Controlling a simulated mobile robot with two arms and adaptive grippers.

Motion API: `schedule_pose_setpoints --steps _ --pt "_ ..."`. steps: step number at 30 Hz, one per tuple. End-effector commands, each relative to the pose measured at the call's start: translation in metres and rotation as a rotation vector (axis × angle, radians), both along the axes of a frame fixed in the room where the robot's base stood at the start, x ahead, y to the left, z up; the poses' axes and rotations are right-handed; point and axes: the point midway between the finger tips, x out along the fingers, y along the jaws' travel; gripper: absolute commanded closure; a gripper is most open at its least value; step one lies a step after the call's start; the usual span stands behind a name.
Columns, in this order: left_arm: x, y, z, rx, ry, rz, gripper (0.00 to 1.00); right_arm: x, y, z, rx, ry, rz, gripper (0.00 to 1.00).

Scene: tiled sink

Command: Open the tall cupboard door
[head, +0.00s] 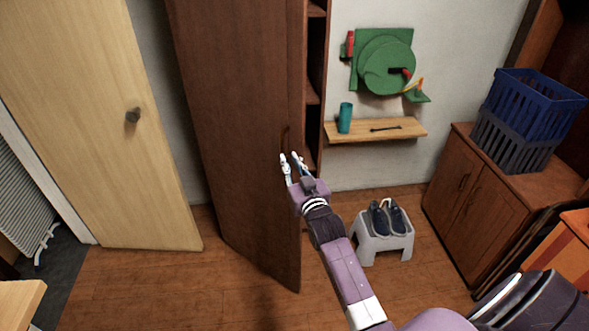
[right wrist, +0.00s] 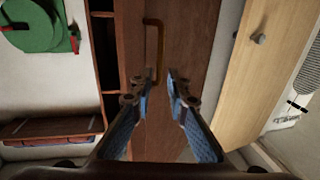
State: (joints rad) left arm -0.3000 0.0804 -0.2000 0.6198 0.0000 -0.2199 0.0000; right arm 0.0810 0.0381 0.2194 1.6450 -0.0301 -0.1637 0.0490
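The tall cupboard door (head: 235,110) is dark brown and stands ajar, with a strip of the shelved inside (head: 315,80) showing along its right edge. Its bar handle (head: 285,137) is near that edge and also shows in the right wrist view (right wrist: 155,45). My right gripper (head: 290,158) is just below the handle in the head view. In the right wrist view its two fingers (right wrist: 161,75) are apart with nothing held between them, and the handle's lower end is close to the left fingertip. Whether they touch, I cannot tell. My left gripper is out of view.
A pale wooden door (head: 95,120) with a round knob stands left of the cupboard. To the right are a small wall shelf (head: 400,132) with a teal cup, a grey stool (head: 370,245) with shoes, and a low cabinet (head: 470,200) bearing blue crates. Floor before the door is clear.

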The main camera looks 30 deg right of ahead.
Motion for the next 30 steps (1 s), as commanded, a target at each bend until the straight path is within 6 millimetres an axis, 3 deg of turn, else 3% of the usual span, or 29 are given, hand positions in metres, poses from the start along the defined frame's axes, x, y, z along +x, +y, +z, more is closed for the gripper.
schedule_pose_setpoints --steps 7,18,22,23,26,29,30 --pt "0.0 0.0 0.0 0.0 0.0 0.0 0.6 -0.029 0.006 0.0 0.001 0.0 -0.001 0.85" --pt "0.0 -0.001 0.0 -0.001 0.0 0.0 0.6 -0.033 0.006 0.0 0.0 0.0 -0.001 0.85" --pt "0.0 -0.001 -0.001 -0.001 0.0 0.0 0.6 -0.034 0.009 -0.012 0.003 0.021 0.004 0.98" --pt "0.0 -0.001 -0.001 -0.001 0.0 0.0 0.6 -0.034 0.012 -0.023 0.005 0.039 0.009 1.0" --pt "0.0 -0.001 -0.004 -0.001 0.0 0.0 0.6 -0.04 0.026 -0.086 0.017 0.145 0.037 1.0" --pt "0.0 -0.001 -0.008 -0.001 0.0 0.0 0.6 -0.062 0.051 -0.183 0.033 0.315 0.081 1.0" --pt "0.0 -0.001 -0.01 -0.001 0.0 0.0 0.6 -0.078 0.062 -0.225 0.037 0.392 0.101 1.0"
